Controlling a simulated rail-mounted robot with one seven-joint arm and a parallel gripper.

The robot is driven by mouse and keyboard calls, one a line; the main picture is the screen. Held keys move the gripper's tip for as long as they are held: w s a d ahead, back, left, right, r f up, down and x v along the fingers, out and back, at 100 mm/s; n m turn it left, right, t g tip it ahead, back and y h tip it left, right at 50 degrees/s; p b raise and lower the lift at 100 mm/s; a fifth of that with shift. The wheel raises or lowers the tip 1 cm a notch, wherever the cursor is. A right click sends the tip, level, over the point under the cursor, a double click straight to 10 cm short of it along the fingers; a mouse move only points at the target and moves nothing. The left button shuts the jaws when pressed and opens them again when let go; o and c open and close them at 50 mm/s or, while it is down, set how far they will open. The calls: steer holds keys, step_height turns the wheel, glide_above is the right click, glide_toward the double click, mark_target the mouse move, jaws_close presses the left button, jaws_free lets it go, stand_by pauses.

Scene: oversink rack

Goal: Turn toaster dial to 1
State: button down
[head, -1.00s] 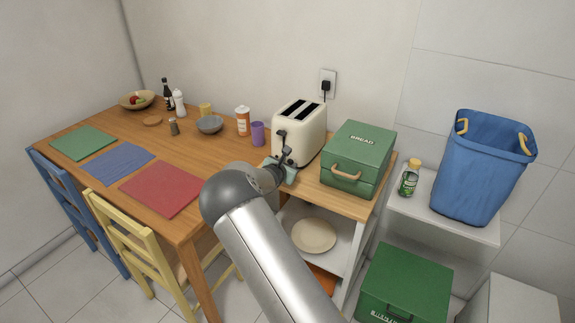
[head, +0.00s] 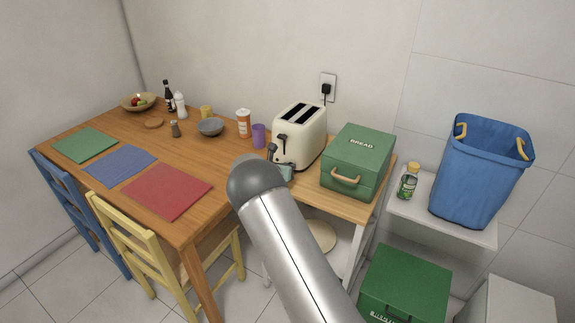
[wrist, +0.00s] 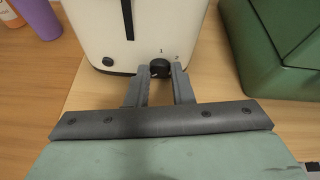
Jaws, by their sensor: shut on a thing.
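The cream toaster (head: 306,142) stands upright on the wooden counter, with two dark slots on top. In the wrist view the lower part of its front face (wrist: 95,30) fills the top middle. A round black dial (wrist: 160,68) sits low on that face, with small marks "1" and "2" above it and to its upper right. My gripper (wrist: 159,76) is shut on the dial, one grey finger on each side. The dial's pointer cannot be made out. A black slot and a small dark button are left of the dial. In the head view my arm hides most of the gripper.
A green bread box (head: 357,160) stands close right of the toaster. A purple cup (head: 259,135) and an orange-white bottle (head: 243,123) stand to its left. A yellow chair (head: 150,245) is at the table's front. The counter in front of the toaster is clear.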

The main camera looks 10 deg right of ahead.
steer(key=shift+a+f+n+g+h, duration=0.15)
steer(key=shift+n+g+h, duration=0.3)
steer(key=shift+n, duration=0.35)
steer(key=shift+w+n+g+h+b, duration=0.15)
steer(key=shift+n+g+h+b, duration=0.1)
steer(key=shift+n+h+b, duration=0.35)
steer(key=c, duration=1.3)
jaws_free()
steer(key=b+v, duration=0.3)
steer(key=v, duration=1.4)
steer(key=shift+a+r, duration=0.15)
steer(key=shift+r, duration=0.1)
